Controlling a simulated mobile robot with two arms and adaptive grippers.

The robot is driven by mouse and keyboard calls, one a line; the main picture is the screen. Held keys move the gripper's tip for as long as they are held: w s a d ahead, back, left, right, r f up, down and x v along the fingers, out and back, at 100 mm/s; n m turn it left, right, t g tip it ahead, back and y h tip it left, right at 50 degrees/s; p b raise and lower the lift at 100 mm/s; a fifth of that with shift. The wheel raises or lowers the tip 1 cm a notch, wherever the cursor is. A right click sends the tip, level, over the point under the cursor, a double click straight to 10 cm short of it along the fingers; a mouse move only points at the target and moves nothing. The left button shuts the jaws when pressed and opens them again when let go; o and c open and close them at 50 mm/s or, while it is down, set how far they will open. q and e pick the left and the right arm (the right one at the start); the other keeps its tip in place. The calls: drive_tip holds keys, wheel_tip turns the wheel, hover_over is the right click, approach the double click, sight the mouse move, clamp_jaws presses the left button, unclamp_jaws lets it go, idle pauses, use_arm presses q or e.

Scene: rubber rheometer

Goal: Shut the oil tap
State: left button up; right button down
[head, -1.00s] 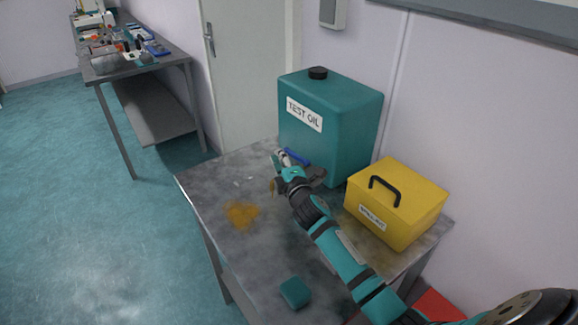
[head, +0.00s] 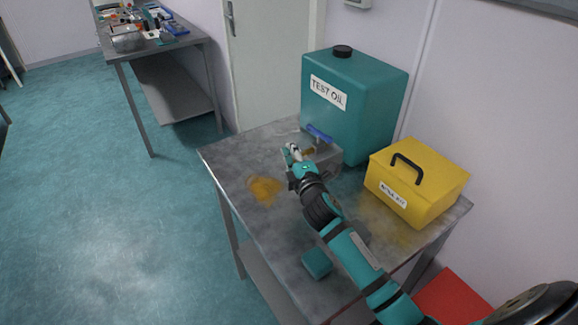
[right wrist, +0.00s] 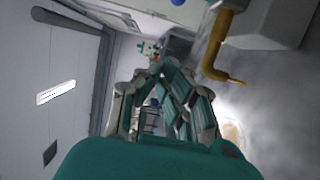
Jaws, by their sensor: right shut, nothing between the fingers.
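The teal TEST OIL tank (head: 350,112) stands at the back of the steel bench. Its tap has a blue lever (head: 319,134) low on the tank's front, turned crosswise in the picture. A brass spout (head: 308,151) shows below it. The bent brass spout (right wrist: 224,55) is clear in the right wrist view, with a bit of the blue lever (right wrist: 178,2) at the top edge. My right gripper (head: 292,152) is shut and empty, just left of the tap and apart from the lever. Its fingertips (right wrist: 160,70) show left of the spout in the wrist view. My left gripper is out of view.
A grey box (head: 328,162) stands by the tap. A yellow case (head: 416,184) with a black handle sits on the right. An orange-brown oil patch (head: 264,190) and a teal block (head: 317,263) lie on the bench (head: 235,160). The bench's left part is mostly clear.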

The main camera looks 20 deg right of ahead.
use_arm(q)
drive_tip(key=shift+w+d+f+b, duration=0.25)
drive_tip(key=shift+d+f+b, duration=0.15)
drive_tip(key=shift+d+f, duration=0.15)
use_arm(e)
drive_tip(key=s+a, duration=0.2)
drive_tip(key=s, duration=0.1)
drive_tip(key=s+a, duration=0.1)
drive_tip(key=shift+s+r, duration=0.15)
drive_tip(key=shift+s, duration=0.1)
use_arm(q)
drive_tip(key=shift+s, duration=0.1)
